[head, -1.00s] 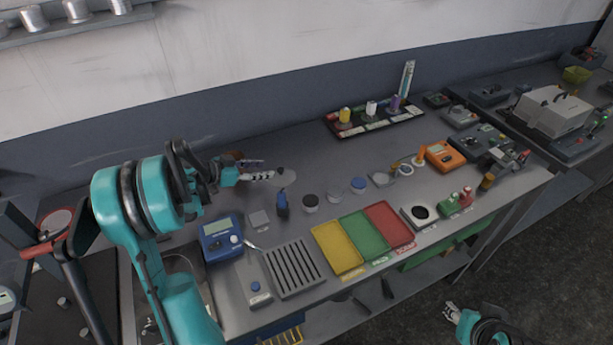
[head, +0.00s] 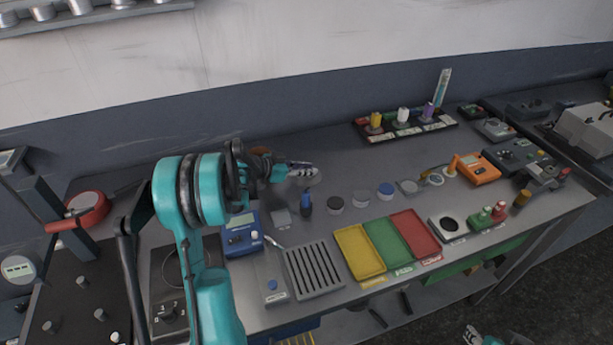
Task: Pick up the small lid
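A small grey disc, which looks like the small lid (head: 311,181), lies on the workbench behind a blue-handled tool (head: 305,205). It is partly hidden by my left gripper (head: 308,171), whose fingers reach over it from the left. At this size I cannot tell whether the fingers are open or shut, or whether they touch the lid. My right gripper (head: 469,336) is low at the bottom edge, over the floor and away from the bench, and mostly cut off.
Several small round containers (head: 361,198) stand right of the lid. Yellow, green and red trays (head: 359,254) and a slotted grey rack (head: 314,271) line the front. A blue meter (head: 241,236) stands near my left arm. A red pan (head: 88,209) is at far left.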

